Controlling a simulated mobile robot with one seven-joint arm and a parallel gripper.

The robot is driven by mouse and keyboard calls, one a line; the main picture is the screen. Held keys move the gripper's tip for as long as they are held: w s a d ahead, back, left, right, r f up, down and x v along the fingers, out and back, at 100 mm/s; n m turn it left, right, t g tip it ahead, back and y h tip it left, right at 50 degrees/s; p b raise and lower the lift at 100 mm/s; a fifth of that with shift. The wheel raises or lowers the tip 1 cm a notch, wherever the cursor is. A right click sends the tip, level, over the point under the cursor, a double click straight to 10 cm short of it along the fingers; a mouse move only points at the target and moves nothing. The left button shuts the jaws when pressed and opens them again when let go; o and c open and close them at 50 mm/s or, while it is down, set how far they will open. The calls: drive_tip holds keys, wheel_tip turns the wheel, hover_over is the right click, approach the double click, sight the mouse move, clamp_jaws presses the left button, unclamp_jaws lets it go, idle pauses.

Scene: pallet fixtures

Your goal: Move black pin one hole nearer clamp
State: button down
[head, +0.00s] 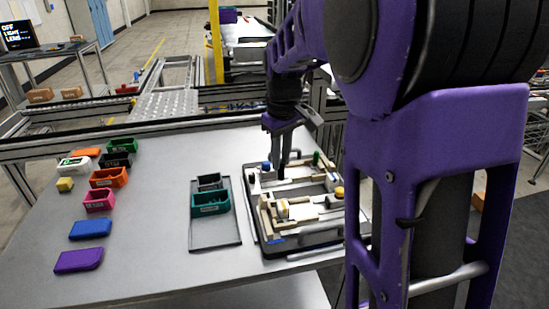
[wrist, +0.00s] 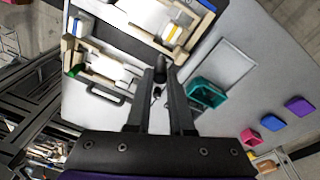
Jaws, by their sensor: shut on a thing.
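My gripper (head: 281,172) points down over the far left part of the pallet fixture (head: 262,235) in the head view. In the wrist view its two fingers (wrist: 161,78) are close together, shut on the black pin (wrist: 161,66), a small dark piece at their tips. The pin is hidden by the fingers in the head view. I cannot tell whether its lower end is in a hole. The fixture carries pale blocks and rails, a blue piece (head: 266,167), a green piece (head: 316,158) and a yellow knob (head: 339,193). I cannot make out which part is the clamp.
A grey tray (head: 214,243) with a teal bin (head: 210,204) and a dark grey bin (head: 209,182) lies left of the fixture. Several coloured bins and lids, including a purple lid (head: 79,260), stand further left. The table between them is clear.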

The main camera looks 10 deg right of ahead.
drive_tip(key=shift+d+f+m+b, duration=0.2)
drive_tip(key=shift+f+m+b, duration=0.6)
drive_tip(key=shift+f, duration=0.45)
drive_tip(key=shift+d+f+m+b, duration=0.25)
drive_tip(key=shift+f+m+b, duration=0.55)
drive_tip(key=shift+f, duration=0.5)
drive_tip(key=shift+d+f+m+b, duration=0.2)
drive_tip(key=shift+f+m+b, duration=0.6)
drive_tip(key=shift+f, duration=0.45)
drive_tip(key=shift+f, duration=0.2)
drive_tip(key=shift+f, duration=0.75)
drive_tip(key=c, duration=0.7)
unclamp_jaws()
